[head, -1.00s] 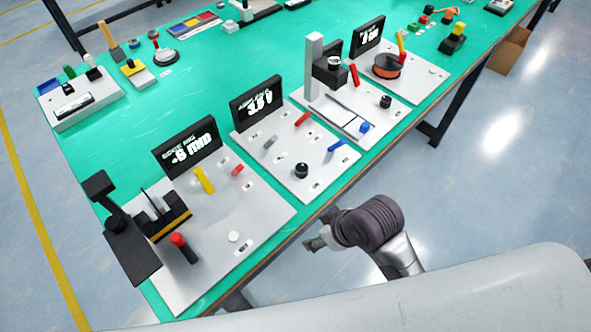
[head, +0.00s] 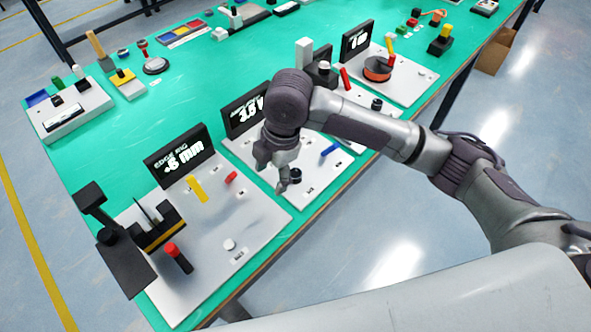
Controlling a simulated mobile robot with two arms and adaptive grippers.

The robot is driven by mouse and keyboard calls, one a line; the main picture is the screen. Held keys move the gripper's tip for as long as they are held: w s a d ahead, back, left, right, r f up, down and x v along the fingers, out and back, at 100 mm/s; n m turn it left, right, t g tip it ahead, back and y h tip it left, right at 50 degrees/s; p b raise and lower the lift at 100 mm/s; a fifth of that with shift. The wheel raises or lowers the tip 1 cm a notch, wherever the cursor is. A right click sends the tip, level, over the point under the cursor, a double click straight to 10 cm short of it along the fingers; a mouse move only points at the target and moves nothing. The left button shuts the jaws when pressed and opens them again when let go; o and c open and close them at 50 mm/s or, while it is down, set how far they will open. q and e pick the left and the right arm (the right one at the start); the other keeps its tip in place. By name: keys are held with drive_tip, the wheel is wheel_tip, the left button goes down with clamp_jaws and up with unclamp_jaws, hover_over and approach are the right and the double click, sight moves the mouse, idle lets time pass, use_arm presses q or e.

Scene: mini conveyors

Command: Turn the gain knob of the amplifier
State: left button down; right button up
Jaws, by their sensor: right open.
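The amplifier is the light panel (head: 309,197) in the middle of the table, with a black display (head: 240,118) at its back that my right arm partly covers. A round black knob (head: 295,175) stands near the panel's front edge; I take it as the gain knob. My right gripper (head: 272,172) is open and points down over the panel, just left of the knob. One fingertip appears close to the knob; I cannot tell whether they touch. A blue lever (head: 330,150) is right of the gripper. My left gripper is not in view.
The edge rig panel (head: 215,225) lies to the left, with yellow, red and black levers and a dark fixture (head: 122,262). Another panel with an orange spool (head: 377,69) is at the right. Other devices stand along the green table's back.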

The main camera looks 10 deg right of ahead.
wheel_tip(320, 180, up, 6)
drive_tip(key=n+h, duration=0.2)
hover_over(296, 173)
wheel_tip(296, 173, down, 14)
drive_tip(key=shift+r+p, duration=0.1)
drive_tip(key=shift+p, duration=0.35)
drive_tip(key=shift+c, duration=0.3)
clamp_jaws()
